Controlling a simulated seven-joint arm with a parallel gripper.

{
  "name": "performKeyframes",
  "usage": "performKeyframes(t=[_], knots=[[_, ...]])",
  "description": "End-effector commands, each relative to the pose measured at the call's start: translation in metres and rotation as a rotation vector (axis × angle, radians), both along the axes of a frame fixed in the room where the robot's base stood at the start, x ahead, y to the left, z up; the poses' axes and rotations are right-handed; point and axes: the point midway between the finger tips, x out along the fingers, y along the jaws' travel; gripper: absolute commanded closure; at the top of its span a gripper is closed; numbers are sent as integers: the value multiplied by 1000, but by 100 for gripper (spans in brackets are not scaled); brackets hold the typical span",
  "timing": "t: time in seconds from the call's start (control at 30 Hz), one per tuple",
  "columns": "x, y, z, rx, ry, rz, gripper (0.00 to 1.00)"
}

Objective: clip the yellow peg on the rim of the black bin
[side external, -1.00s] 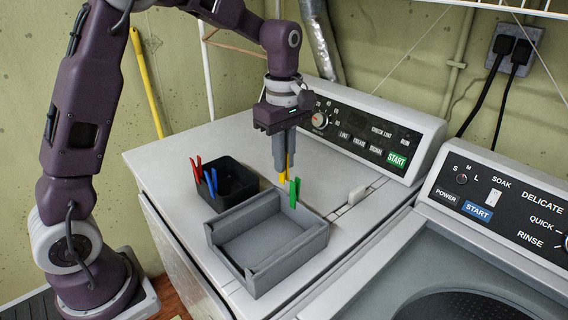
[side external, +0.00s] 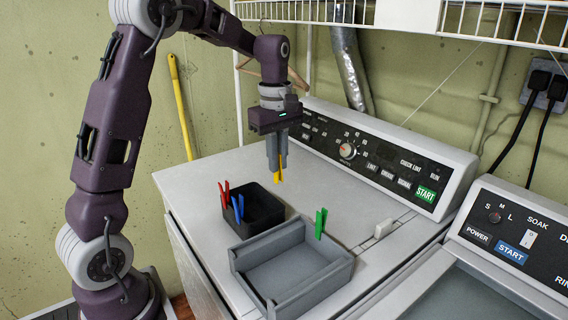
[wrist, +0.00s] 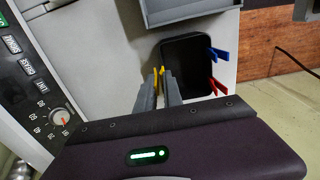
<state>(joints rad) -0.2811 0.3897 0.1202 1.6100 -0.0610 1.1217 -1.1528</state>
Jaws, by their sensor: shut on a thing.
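The yellow peg (side external: 279,172) is held upright between the fingertips of my gripper (side external: 277,160), which is shut on it. It also shows in the wrist view (wrist: 159,72) at the tips of the fingers. The peg hangs above the dryer top, behind and to the right of the black bin (side external: 262,212) in the side view. The bin is small and open, with a red peg (side external: 224,195) and a blue peg (side external: 238,208) standing on its near-left rim.
A grey tray (side external: 240,263) stands in front of the bin, with a green peg (side external: 320,223) clipped on its rim. The dryer's control panel (side external: 375,160) rises behind my gripper. The dryer top (side external: 207,172) left of the bin is bare.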

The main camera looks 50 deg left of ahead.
Motion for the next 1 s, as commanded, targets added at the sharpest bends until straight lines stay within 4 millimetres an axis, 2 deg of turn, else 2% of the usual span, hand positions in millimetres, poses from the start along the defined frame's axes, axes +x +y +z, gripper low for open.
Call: performKeyframes(t=[0.17,1.0], knots=[[0,-1,-4,-1,3,0,100],[0,-1,-58,-1,2,0,100]])
